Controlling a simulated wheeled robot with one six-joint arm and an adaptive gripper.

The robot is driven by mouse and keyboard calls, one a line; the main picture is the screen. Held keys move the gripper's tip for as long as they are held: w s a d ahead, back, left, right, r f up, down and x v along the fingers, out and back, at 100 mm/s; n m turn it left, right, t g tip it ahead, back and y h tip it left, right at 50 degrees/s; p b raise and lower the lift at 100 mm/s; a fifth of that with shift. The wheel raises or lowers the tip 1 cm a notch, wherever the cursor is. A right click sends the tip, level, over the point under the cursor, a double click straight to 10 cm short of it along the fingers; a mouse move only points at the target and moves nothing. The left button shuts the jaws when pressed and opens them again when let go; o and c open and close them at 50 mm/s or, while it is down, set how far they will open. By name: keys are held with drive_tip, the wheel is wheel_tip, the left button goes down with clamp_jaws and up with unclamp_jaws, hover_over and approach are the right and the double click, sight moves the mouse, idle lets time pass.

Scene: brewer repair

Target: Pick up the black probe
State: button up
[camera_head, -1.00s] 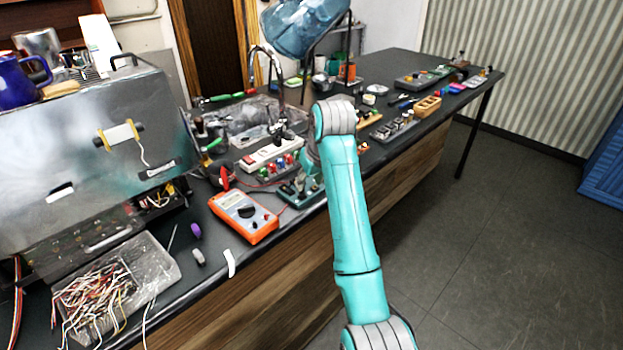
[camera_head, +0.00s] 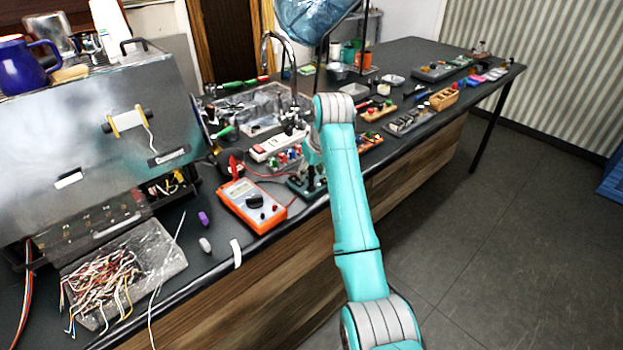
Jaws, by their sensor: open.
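The orange multimeter (camera_head: 252,205) lies near the front edge of the bench, left of my arm. A red probe (camera_head: 234,167) stands out at its upper left, and a red lead runs behind the meter toward my arm. I cannot pick out the black probe for sure; dark items (camera_head: 229,161) by the red probe blend into the black bench. My arm's wrist reaches down over the bench right of the meter, above a dark green board (camera_head: 300,188). My gripper is hidden behind my own arm, so its fingers do not show.
A lamp (camera_head: 310,20) hangs above. Small boards line the right side.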

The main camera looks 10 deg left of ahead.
drive_tip(key=shift+x, duration=1.5)
drive_tip(key=shift+s, duration=0.1)
clamp_jaws()
drive_tip(key=shift+r, duration=0.15)
